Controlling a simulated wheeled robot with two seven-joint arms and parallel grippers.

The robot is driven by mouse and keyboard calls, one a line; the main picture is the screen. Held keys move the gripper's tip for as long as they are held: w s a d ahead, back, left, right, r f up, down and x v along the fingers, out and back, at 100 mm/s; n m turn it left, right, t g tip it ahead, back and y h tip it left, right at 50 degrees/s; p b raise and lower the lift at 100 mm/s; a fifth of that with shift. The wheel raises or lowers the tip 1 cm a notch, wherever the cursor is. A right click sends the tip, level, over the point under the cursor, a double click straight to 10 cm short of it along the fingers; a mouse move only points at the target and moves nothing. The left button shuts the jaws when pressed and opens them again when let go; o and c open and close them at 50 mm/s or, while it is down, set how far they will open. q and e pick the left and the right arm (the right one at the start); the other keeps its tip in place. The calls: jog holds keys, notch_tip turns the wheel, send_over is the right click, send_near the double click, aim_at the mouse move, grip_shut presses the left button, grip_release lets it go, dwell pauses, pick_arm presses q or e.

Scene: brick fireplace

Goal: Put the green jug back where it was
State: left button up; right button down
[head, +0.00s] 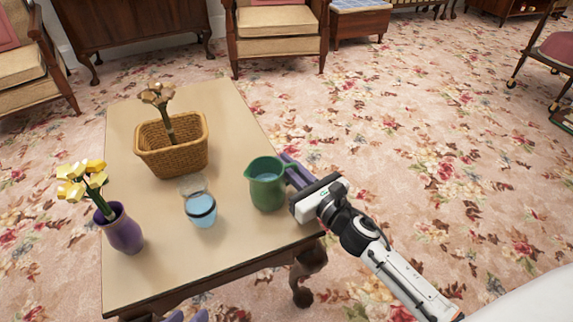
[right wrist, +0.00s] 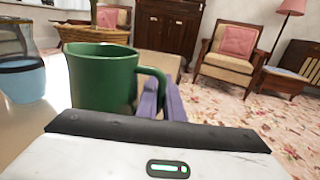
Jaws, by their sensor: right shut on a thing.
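The green jug (head: 267,188) is upright at the table's right edge, with pale blue liquid inside. It also shows in the right wrist view (right wrist: 103,82), its handle toward my gripper. My right gripper (head: 291,172) comes from the right and is shut on the jug's handle; its purple fingers show in the right wrist view (right wrist: 160,102). I cannot tell whether the jug's base touches the table. My left gripper (head: 187,316) shows only as two purple fingertips, apart, at the bottom edge in the head view, away from the jug.
On the table (head: 228,115) stand a glass vessel with blue liquid (head: 200,208) left of the jug, a wicker basket (head: 175,155) holding a flower-like piece, and a purple vase (head: 123,232) with yellow flowers. The table's far right part is bare. Armchairs stand on the flowered carpet beyond.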

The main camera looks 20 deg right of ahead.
jog(key=c, duration=1.9)
grip_release()
jog(key=shift+r, duration=0.15)
jog(key=v, duration=1.2)
jog(key=shift+p, duration=0.4)
